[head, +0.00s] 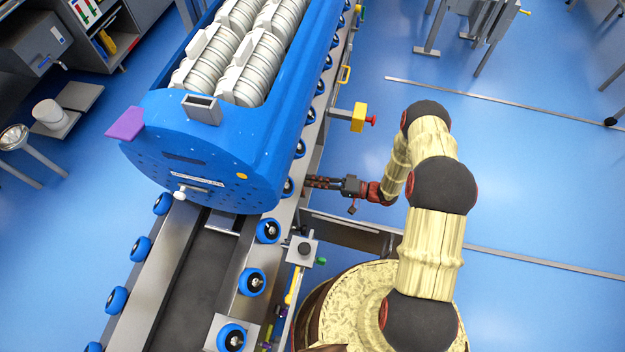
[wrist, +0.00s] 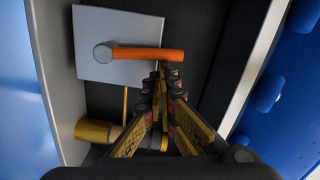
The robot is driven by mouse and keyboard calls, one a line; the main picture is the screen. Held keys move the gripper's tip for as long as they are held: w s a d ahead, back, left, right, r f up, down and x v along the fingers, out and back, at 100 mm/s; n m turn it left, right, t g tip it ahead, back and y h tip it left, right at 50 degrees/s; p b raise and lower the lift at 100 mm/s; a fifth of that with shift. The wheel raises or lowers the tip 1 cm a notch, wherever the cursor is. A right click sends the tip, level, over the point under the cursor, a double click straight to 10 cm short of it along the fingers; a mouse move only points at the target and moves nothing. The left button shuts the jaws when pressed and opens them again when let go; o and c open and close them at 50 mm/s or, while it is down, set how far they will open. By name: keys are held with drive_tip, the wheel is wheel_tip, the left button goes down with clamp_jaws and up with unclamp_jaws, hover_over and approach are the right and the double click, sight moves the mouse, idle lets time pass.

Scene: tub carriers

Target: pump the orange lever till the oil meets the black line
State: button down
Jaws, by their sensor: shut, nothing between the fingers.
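The orange lever (wrist: 150,55) lies level in the wrist view, its round grey pivot at its left end on a light grey plate (wrist: 90,25). My gripper (wrist: 168,72) is shut and empty, its fingertips right by the underside of the lever near its free right end. I cannot tell whether they touch it. In the head view my gripper (head: 312,182) reaches in at the conveyor's right side, beside the blue tub, and the lever is hidden there. I cannot make out an oil level or a black line in either view.
In the wrist view a yellow cylinder (wrist: 95,131) and a thin yellow rod (wrist: 125,105) sit left of my fingers, with dark recess walls around. In the head view the blue tub (head: 210,150) stands on the roller conveyor (head: 165,290).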

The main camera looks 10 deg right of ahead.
drive_tip(key=s+n, duration=0.1)
drive_tip(key=n, duration=0.1)
drive_tip(key=s+a+n, duration=0.1)
drive_tip(key=s, duration=0.1)
drive_tip(key=s+n, duration=0.1)
drive_tip(key=n, duration=0.1)
drive_tip(key=shift+s+a+f+n, duration=0.1)
drive_tip(key=shift+s+a+n, duration=0.1)
drive_tip(key=shift+a+n, duration=0.15)
drive_tip(key=shift+s+a, duration=0.1)
idle(0.5)
drive_tip(key=s+d+r+p, duration=0.1)
drive_tip(key=d+r, duration=0.2)
drive_tip(key=d, duration=0.8)
drive_tip(key=shift+d, duration=0.15)
idle(0.9)
